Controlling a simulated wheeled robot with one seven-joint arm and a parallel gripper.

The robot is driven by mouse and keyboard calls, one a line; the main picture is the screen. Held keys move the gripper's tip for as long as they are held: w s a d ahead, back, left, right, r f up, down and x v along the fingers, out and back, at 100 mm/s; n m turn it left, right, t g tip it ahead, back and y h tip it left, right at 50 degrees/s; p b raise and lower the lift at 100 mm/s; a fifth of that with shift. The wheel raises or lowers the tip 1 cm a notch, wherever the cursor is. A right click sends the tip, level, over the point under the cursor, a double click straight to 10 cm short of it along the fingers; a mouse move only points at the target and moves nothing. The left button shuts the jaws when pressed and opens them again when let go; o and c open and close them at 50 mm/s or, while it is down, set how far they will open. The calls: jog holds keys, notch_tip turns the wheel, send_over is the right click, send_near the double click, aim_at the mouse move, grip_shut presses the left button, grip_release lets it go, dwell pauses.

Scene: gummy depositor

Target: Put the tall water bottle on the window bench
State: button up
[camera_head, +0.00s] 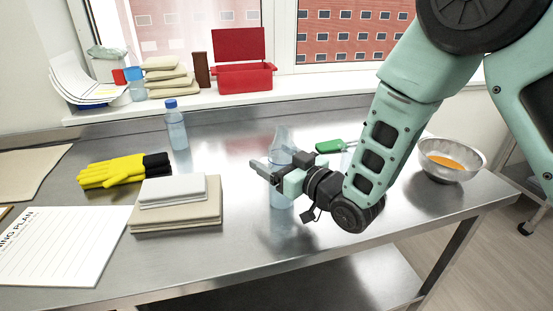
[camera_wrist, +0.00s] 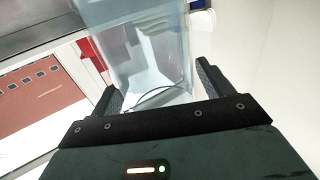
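A clear, tall bottle (camera_head: 281,200) stands upright on the steel table in the head view, partly hidden by my gripper. My gripper (camera_head: 278,163) is level, with one finger on the near side of the bottle and the other on its far side. In the wrist view, the clear bottle (camera_wrist: 145,50) lies between the spread fingers of my gripper (camera_wrist: 160,92), with a slight gap at the right finger. A shorter bottle with a blue cap (camera_head: 176,128) stands farther back left. The window bench (camera_head: 225,100) is the white sill behind the table.
The bench holds a red open box (camera_head: 243,79), stacked tan packs (camera_head: 168,77) and cups; its right part (camera_head: 330,85) is clear. Yellow gloves (camera_head: 112,172), folded cloths (camera_head: 177,212), a green-topped item (camera_head: 328,146) and a bowl of orange contents (camera_head: 451,160) are on the table.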

jog(key=shift+r, duration=0.15)
jog(key=p+v, duration=0.3)
jog(key=v, duration=0.9)
jog(key=shift+a, duration=0.1)
jog(key=s+d+r+g+h, duration=0.2)
jog(key=s+g+h, duration=0.4)
jog(key=s, duration=0.5)
jog(key=s+d+r+m+g+h, duration=0.1)
jog(key=s+d+g+h, duration=0.3)
jog(key=s, duration=0.7)
jog(key=r+g+h, duration=0.1)
jog(key=g+h, duration=0.1)
jog(key=g, duration=0.1)
jog(key=shift+s+d+r, duration=0.15)
jog(key=shift+s+d, duration=0.05)
jog(key=shift+d, duration=0.05)
